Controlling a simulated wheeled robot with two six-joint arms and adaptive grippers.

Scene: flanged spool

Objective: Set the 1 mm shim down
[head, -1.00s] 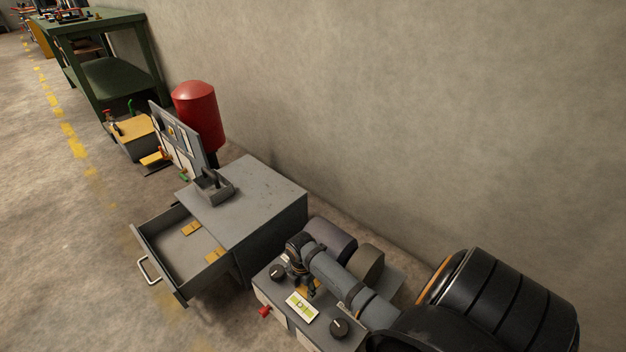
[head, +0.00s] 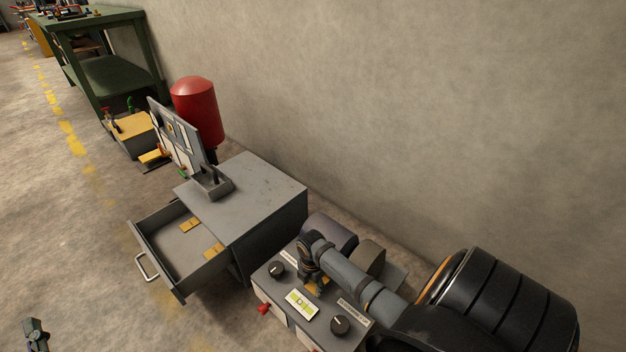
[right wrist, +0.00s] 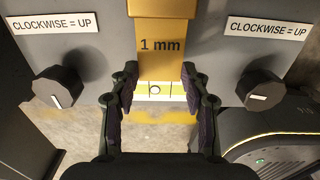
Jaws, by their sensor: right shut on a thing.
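In the head view the right gripper (head: 316,281) is over the grey box with knobs, and mostly hides the shim. Whether the shim touches the box top, I cannot tell. Part of what looks like my left gripper (head: 36,334) shows at the bottom left corner, too small to tell its state.
The grey box carries a yellow-green bubble level (head: 301,304) and black knobs (head: 276,270) (head: 340,325). Beside it stands a grey cabinet (head: 250,190) with an open drawer (head: 165,265) holding brass-coloured pieces (head: 190,226). A red tank (head: 196,112) stands behind, near the wall.

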